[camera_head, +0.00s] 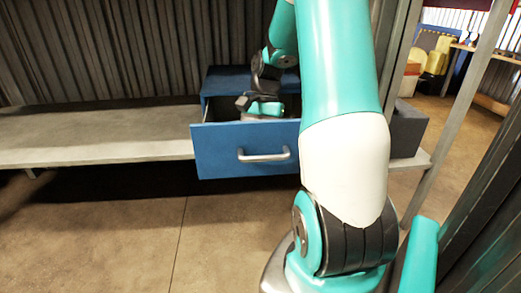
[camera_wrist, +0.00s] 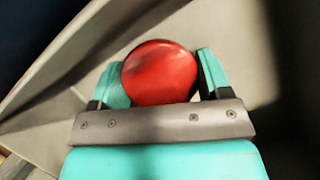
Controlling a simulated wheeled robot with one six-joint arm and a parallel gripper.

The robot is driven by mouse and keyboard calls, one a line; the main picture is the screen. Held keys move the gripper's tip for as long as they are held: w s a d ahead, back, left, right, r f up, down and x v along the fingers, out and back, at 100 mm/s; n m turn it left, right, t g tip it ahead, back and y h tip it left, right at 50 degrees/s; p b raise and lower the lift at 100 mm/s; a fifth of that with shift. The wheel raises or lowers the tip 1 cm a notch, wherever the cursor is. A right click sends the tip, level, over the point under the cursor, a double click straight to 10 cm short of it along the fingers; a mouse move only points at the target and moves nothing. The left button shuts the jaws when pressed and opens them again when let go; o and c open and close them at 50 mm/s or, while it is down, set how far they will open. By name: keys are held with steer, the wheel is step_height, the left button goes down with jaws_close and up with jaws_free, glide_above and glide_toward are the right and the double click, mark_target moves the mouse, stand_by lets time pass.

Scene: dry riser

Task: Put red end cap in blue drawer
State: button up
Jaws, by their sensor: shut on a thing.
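The blue drawer (camera_head: 222,152) is pulled out of its blue cabinet (camera_head: 228,80) on the bench, with its silver handle facing me. My gripper (camera_head: 262,107) is at the open top of the drawer, behind its front panel. In the wrist view my gripper (camera_wrist: 160,82) is shut on the red end cap (camera_wrist: 158,70), one teal finger on each side. Grey surfaces that look like the drawer's inside show around the cap. The cap cannot be made out in the head view. Whether it touches the drawer floor cannot be told.
A pale bench (camera_head: 90,135) runs left of the cabinet and is bare. A dark grey box (camera_head: 408,130) stands to the right, partly behind my arm. A grey post (camera_head: 460,110) rises at the right. The floor before the bench is clear at left.

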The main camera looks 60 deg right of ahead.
steer(key=o, duration=1)
steer(key=shift+f, duration=0.45)
steer(key=shift+r, duration=0.1)
steer(key=p+v, duration=0.5)
steer(key=v, duration=0.1)
steer(key=shift+r, duration=0.25)
steer(key=shift+w+d+r+p, duration=0.1)
steer(key=shift+d+r+p, duration=0.2)
steer(key=shift+r+p, duration=0.15)
